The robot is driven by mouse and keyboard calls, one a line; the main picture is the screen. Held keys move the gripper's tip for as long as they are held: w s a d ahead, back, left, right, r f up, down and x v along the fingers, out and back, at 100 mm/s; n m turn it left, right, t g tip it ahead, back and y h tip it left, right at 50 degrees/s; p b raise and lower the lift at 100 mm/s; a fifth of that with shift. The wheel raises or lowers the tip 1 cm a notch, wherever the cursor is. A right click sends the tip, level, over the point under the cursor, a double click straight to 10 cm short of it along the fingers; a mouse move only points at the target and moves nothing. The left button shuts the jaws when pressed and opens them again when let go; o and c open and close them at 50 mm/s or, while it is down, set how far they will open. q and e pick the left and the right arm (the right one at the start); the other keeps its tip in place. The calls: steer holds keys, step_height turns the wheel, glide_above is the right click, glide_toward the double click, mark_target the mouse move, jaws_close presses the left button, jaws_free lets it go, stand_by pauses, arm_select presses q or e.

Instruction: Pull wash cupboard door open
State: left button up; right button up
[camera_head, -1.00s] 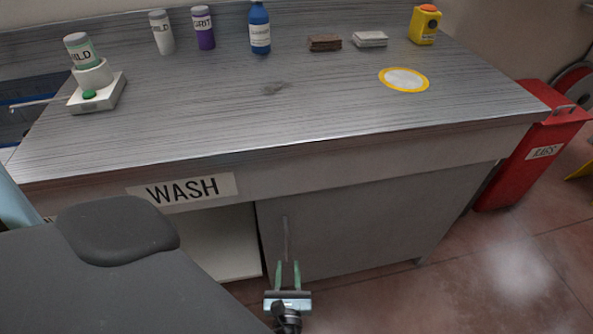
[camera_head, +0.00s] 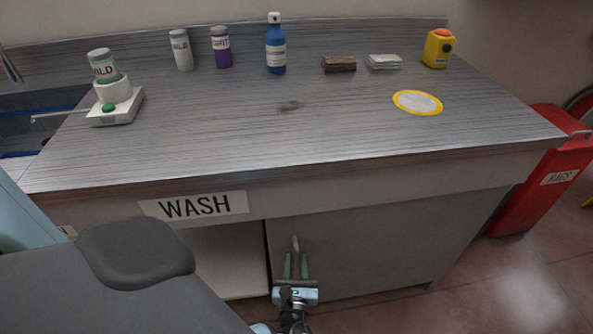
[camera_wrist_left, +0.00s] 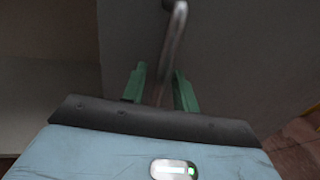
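The grey wash cupboard door (camera_head: 385,240) is on the right below the counter, under the WASH label (camera_head: 200,206). Its upright bar handle (camera_head: 295,244) is near the door's left edge. My left gripper (camera_head: 296,266) is at the handle with its green fingers apart, one on each side of the bar. In the left wrist view the handle (camera_wrist_left: 175,45) runs down between the two open fingers (camera_wrist_left: 158,88); I see gaps beside it. The left part of the cupboard is an open white bay (camera_head: 235,260). My right gripper is not in view.
On the counter (camera_head: 330,130) stand a dispenser (camera_head: 115,105), several bottles, a brown block (camera_head: 339,64), a pale stack (camera_head: 384,61), a yellow container (camera_head: 438,48) and a yellow-ringed disc (camera_head: 417,102). A red bin (camera_head: 540,180) stands right of the cupboard. The floor (camera_head: 450,300) in front looks clear.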

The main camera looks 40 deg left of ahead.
arm_select(q)
steer(key=shift+c, duration=0.4)
jaws_close()
steer(key=shift+s+d, duration=0.15)
